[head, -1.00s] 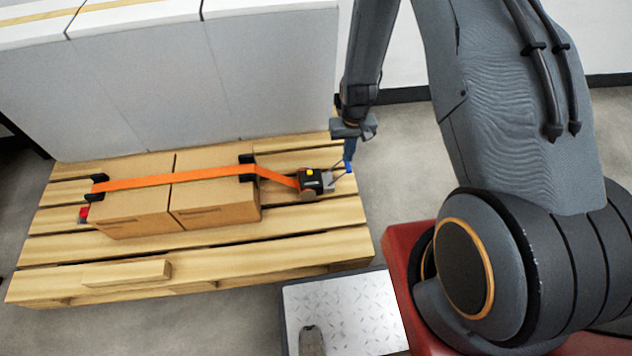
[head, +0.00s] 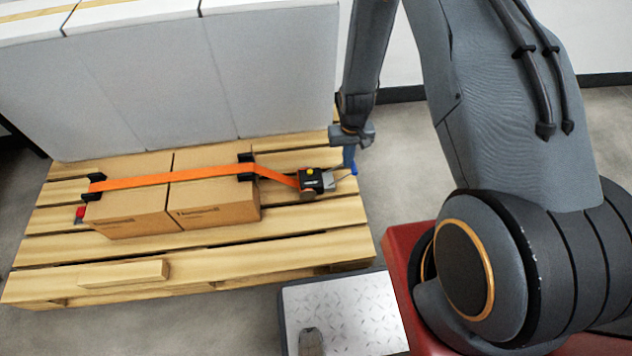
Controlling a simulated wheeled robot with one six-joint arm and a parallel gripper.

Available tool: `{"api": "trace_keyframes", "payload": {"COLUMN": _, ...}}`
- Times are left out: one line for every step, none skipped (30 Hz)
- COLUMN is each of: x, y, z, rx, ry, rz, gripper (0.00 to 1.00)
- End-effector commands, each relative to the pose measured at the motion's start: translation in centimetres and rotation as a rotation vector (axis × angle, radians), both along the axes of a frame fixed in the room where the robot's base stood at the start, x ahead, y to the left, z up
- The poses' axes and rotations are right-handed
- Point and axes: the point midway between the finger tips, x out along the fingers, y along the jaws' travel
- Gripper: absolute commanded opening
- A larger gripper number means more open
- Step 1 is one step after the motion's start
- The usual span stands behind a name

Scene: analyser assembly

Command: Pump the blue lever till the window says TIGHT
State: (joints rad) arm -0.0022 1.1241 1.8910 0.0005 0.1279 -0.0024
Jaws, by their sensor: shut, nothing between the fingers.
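The ratchet (head: 311,180), a small black body with a yellow spot on top, sits at the right end of the orange strap (head: 170,180) on the pallet. A thin lever extends right from it to a bright blue end (head: 354,171). My gripper (head: 349,158) points down over the pallet's right edge. It is shut and empty, its tips at or touching the blue lever end; actual contact cannot be told. A grey patch on the ratchet's right side may be the window, but no wording can be read.
Two cardboard boxes (head: 210,203) stand under the strap on the wooden pallet (head: 200,245), with black corner guards on them. Large grey-white blocks (head: 170,90) rise behind. A metal plate step (head: 350,310) is at front right.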

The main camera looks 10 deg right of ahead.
Motion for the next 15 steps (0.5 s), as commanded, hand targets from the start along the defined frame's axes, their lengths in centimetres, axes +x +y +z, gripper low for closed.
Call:
{"api": "trace_keyframes", "payload": {"x": 0.1, "y": -0.1, "z": -0.1, "rx": 0.000, "ry": -0.001, "rz": -0.002, "gripper": 0.00}}
{"api": "trace_keyframes", "payload": {"x": 0.1, "y": -0.2, "z": -0.1, "rx": 0.000, "ry": -0.001, "rz": -0.003, "gripper": 0.00}}
{"api": "trace_keyframes", "payload": {"x": 0.1, "y": -0.2, "z": -0.1, "rx": 0.000, "ry": -0.001, "rz": -0.004, "gripper": 0.00}}
{"api": "trace_keyframes", "payload": {"x": 0.1, "y": -0.3, "z": -0.1, "rx": 0.000, "ry": -0.001, "rz": -0.004, "gripper": 0.00}}
{"api": "trace_keyframes", "payload": {"x": 0.1, "y": -0.3, "z": -0.2, "rx": 0.000, "ry": -0.001, "rz": -0.005, "gripper": 0.00}}
{"api": "trace_keyframes", "payload": {"x": 0.1, "y": -0.3, "z": -0.3, "rx": 0.000, "ry": -0.001, "rz": -0.005, "gripper": 0.00}}
{"api": "trace_keyframes", "payload": {"x": 0.1, "y": -0.4, "z": -0.4, "rx": 0.000, "ry": -0.001, "rz": -0.006, "gripper": 0.00}}
{"api": "trace_keyframes", "payload": {"x": 0.1, "y": -0.4, "z": -0.5, "rx": 0.000, "ry": -0.001, "rz": -0.006, "gripper": 0.00}}
{"api": "trace_keyframes", "payload": {"x": 0.1, "y": -0.4, "z": -0.7, "rx": 0.000, "ry": -0.002, "rz": -0.006, "gripper": 0.00}}
{"api": "trace_keyframes", "payload": {"x": 0.1, "y": -0.4, "z": -0.8, "rx": 0.000, "ry": -0.002, "rz": -0.006, "gripper": 0.00}}
{"api": "trace_keyframes", "payload": {"x": 0.1, "y": -0.4, "z": -0.9, "rx": 0.000, "ry": -0.002, "rz": -0.006, "gripper": 0.00}}
{"api": "trace_keyframes", "payload": {"x": 0.1, "y": -0.4, "z": -1.0, "rx": 0.000, "ry": -0.002, "rz": -0.006, "gripper": 0.00}}
{"api": "trace_keyframes", "payload": {"x": 0.1, "y": -0.4, "z": -1.1, "rx": 0.000, "ry": -0.002, "rz": -0.006, "gripper": 0.00}}
{"api": "trace_keyframes", "payload": {"x": 0.1, "y": -0.3, "z": -1.2, "rx": 0.000, "ry": -0.002, "rz": -0.005, "gripper": 0.00}}
{"api": "trace_keyframes", "payload": {"x": 0.1, "y": -0.3, "z": -1.4, "rx": 0.000, "ry": -0.002, "rz": -0.005, "gripper": 0.00}}
